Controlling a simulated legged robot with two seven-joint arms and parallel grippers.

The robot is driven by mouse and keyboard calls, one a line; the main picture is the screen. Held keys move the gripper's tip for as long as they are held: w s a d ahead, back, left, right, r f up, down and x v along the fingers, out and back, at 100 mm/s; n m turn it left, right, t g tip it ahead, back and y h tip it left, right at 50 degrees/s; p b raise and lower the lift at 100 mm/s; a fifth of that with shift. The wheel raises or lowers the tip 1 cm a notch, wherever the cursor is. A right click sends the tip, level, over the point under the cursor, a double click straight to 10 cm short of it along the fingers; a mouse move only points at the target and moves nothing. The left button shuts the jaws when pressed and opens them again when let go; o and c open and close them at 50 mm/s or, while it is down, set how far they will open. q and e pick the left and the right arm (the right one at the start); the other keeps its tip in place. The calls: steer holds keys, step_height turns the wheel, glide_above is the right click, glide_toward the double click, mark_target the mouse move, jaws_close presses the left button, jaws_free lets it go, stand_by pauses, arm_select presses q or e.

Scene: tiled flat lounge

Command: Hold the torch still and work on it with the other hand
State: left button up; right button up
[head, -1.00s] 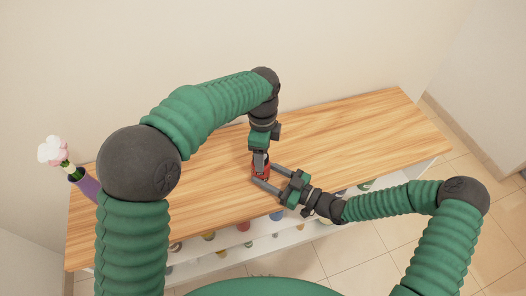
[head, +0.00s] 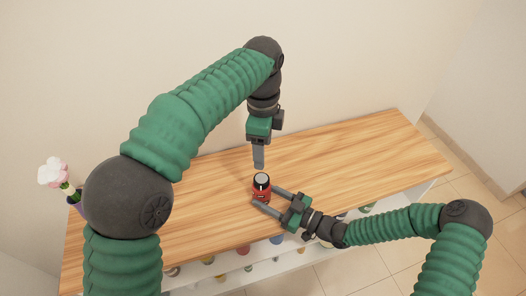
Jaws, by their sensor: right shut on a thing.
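The torch (head: 262,188) is a short red cylinder with a black upper part and a pale top. It stands upright on the wooden top, near the front edge. My right gripper (head: 265,198) comes in from the right and is shut on the torch's lower red body, one finger on each side.
The wooden tabletop (head: 350,150) is clear around the torch. A purple vase (head: 76,198) with pale flowers (head: 53,172) stands at the far left, partly behind my left arm. Several coloured items sit on white shelves (head: 290,259) below the front edge. A wall rises behind.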

steer(key=o, duration=1.6)
steer(key=shift+o, duration=0.2)
